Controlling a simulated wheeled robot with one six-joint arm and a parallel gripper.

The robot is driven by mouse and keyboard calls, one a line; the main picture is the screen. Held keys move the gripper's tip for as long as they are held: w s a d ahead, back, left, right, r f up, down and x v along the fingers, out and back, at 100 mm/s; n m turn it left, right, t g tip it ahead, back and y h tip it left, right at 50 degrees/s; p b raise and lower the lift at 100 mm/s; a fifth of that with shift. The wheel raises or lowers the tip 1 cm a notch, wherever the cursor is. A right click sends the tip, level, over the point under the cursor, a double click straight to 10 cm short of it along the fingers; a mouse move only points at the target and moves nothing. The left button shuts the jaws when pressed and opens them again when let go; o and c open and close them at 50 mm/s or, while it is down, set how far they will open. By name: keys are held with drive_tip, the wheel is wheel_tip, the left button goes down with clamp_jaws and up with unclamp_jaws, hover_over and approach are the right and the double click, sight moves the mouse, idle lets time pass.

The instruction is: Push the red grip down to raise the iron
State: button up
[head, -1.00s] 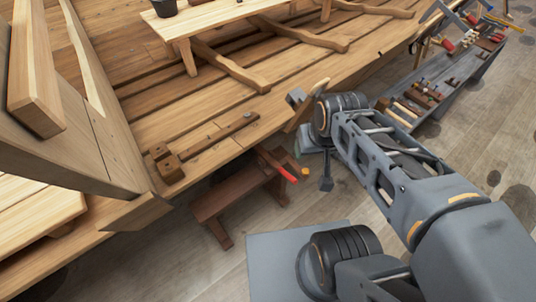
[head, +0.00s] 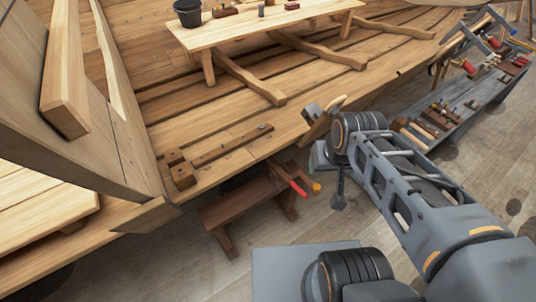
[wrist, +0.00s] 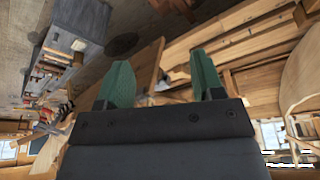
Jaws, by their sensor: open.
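The red grip (head: 298,188) is on a slim dark lever at the right end of a low reddish-brown wooden stand (head: 245,202), beside the hull's edge. A small orange knob (head: 316,187) sits just right of the grip. I cannot tell which part is the iron. In the head view my arm's wrist is just above and right of the grip, apart from it. My gripper (wrist: 162,62) shows in the wrist view with its two green fingers spread and nothing between them. I cannot make out the red grip in the wrist view.
The planked hull edge (head: 225,150) lies left of and behind the stand, carrying a bolted wooden bar (head: 232,146). A long tool bench (head: 470,100) stands at the back right. A pale plank bench (head: 250,31) with a dark bucket (head: 187,13) stands inside the hull.

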drive_tip(key=shift+c, duration=1.4)
drive_tip(key=shift+g, duration=0.6)
drive_tip(key=b+x, duration=0.1)
drive_tip(key=x, duration=0.1)
drive_tip(key=b+x, duration=0.1)
drive_tip(key=d+b+x, duration=0.1)
drive_tip(key=x, duration=0.1)
drive_tip(key=shift+s+f, duration=0.15)
drive_tip(key=shift+f, duration=0.25)
drive_tip(key=c, duration=0.4)
drive_tip(key=w+f+b, duration=0.1)
drive_tip(key=f, duration=0.2)
drive_tip(key=w+d+f+g+b, duration=0.1)
drive_tip(key=f+b, duration=0.1)
drive_tip(key=w+f+n+g+b, duration=0.1)
drive_tip(key=w+f+b, duration=0.1)
drive_tip(key=f, duration=0.1)
drive_tip(key=shift+w+d+f, duration=0.15)
drive_tip(key=shift+d+f, duration=0.15)
clamp_jaws()
drive_tip(key=w+d+f+n+g+b, duration=0.1)
drive_tip(key=w+f+n, duration=0.4)
drive_tip(key=n, duration=0.6)
drive_tip(key=w+d+f+n+g+y+b, duration=0.1)
drive_tip(key=w+f+n+b, duration=0.3)
drive_tip(key=n, duration=0.7)
drive_tip(key=shift+w+d+f+n, duration=0.3)
drive_tip(key=shift+w+f+n, duration=0.1)
drive_tip(key=shift+w+f, duration=0.15)
